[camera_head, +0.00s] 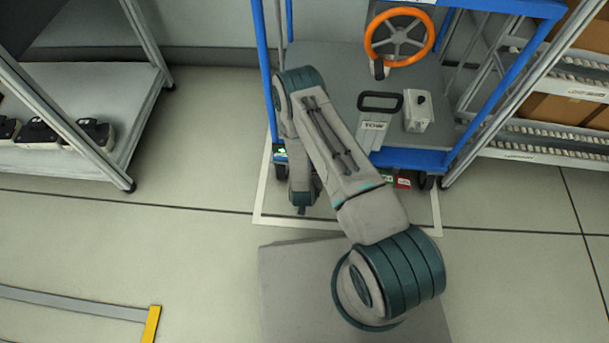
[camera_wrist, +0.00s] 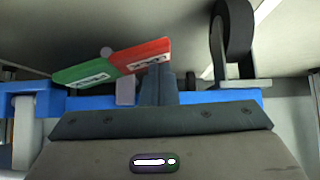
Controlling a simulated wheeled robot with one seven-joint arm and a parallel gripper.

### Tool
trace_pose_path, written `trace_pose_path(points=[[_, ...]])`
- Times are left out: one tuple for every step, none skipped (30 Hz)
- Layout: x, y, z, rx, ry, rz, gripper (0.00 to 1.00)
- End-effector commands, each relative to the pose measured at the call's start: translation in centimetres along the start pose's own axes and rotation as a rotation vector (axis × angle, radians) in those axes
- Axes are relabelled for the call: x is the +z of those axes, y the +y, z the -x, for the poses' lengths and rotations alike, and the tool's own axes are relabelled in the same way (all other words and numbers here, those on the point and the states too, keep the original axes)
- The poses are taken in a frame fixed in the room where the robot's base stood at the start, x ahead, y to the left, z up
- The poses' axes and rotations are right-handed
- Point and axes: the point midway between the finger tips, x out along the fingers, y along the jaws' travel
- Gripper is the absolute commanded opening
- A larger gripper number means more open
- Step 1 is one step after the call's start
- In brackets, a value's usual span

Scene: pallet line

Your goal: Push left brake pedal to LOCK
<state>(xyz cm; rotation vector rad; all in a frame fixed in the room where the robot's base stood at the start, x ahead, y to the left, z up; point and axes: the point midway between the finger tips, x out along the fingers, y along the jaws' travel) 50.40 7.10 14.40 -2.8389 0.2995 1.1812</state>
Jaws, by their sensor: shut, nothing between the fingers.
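In the wrist view a two-part brake pedal shows a green half (camera_wrist: 82,71) on the left and a red half (camera_wrist: 143,56) on the right, each with a white label too small to read. It is tilted beside a caster. My gripper (camera_wrist: 157,68) is shut and empty; its dark fingertips overlap the lower edge of the red half. I cannot tell whether they touch it. In the head view my gripper (camera_head: 302,209) points down at the cart's front left corner, and my arm hides much of that area. The right pedal (camera_head: 403,182) shows red and green at the front right.
The blue-framed cart (camera_head: 415,159) carries an orange wheel (camera_head: 368,42), a tow handle (camera_head: 373,126) and a white box (camera_head: 418,112). A caster (camera_wrist: 235,30) is right of the pedal. Racks stand left (camera_head: 75,90) and right (camera_head: 545,135). Floor at lower left is mostly clear.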

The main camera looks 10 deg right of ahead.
Motion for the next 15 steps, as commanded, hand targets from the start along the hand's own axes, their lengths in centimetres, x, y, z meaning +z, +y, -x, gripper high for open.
trace_pose_path(points=[[0.14,-0.11,-0.11,-0.001,0.000,0.001,0.00],[0.18,-0.16,-0.14,-0.001,0.000,0.001,0.00],[0.22,-0.23,-0.17,-0.002,0.000,0.002,0.00],[0.25,-0.28,-0.18,-0.002,0.000,0.002,0.00],[0.28,-0.31,-0.20,-0.003,0.000,0.003,0.00],[0.31,-0.37,-0.22,-0.003,0.000,0.003,0.00],[0.33,-0.40,-0.23,-0.003,0.000,0.003,0.00],[0.35,-0.43,-0.24,-0.004,0.000,0.003,0.00],[0.37,-0.46,-0.24,-0.004,0.000,0.003,0.00],[0.38,-0.48,-0.25,-0.005,0.000,0.004,0.00],[0.39,-0.50,-0.25,-0.005,0.000,0.004,0.00],[0.41,-0.52,-0.26,-0.005,0.000,0.004,0.00],[0.42,-0.54,-0.26,-0.006,-0.001,0.004,0.00],[0.43,-0.55,-0.26,-0.006,-0.001,0.004,0.00],[0.44,-0.57,-0.26,-0.006,-0.001,0.004,0.00]])
